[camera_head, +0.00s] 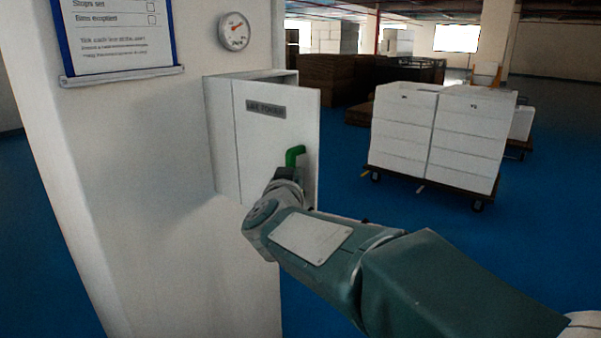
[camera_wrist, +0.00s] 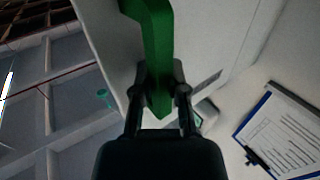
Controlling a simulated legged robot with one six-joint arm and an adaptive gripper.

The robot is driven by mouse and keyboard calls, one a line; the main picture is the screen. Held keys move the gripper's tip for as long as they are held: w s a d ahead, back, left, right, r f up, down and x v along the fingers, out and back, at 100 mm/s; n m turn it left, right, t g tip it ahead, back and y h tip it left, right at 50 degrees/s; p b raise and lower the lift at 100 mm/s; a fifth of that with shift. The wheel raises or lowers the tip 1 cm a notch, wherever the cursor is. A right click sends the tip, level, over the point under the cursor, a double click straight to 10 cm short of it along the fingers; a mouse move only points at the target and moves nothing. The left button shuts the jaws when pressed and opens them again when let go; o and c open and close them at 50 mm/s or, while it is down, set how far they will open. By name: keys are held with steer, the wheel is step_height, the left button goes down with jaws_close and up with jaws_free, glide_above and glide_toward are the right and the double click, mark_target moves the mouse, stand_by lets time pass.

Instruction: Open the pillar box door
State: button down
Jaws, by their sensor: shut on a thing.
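The pillar box (camera_head: 222,135) is a white box mounted on the pillar, and its white door (camera_head: 262,140) carries a small grey label (camera_head: 266,109). The door's right edge juts out past the box body, so the door looks slightly ajar. A green handle (camera_head: 293,155) sits on the right part of the door. In the wrist view the green handle (camera_wrist: 157,35) runs down between the fingers of my gripper (camera_wrist: 160,88), which is shut on it. In the head view my gripper (camera_head: 289,173) is at the handle, with its fingers mostly hidden by my wrist.
A white pillar (camera_head: 150,210) bears a round gauge (camera_head: 234,31) and a blue-framed clipboard (camera_head: 118,35). The clipboard (camera_wrist: 282,135) also shows in the wrist view. A cart (camera_head: 430,178) loaded with white boxes (camera_head: 440,130) stands behind at right. Blue floor (camera_head: 350,200) lies clear between.

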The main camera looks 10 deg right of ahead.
steer(key=s+a+m+g+h, duration=0.1)
steer(key=s+a+m+h, duration=0.1)
steer(key=a+m+h, duration=0.1)
steer(key=shift+s+a+g+h, duration=0.2)
steer(key=shift+a+g+h, duration=0.35)
steer(key=shift+a, duration=0.8)
steer(key=shift+r, duration=0.1)
steer(key=c, duration=0.6)
jaws_free()
steer(key=shift+c, duration=0.2)
steer(key=v, duration=1.2)
steer(key=shift+f, duration=0.35)
steer(key=shift+w, duration=0.15)
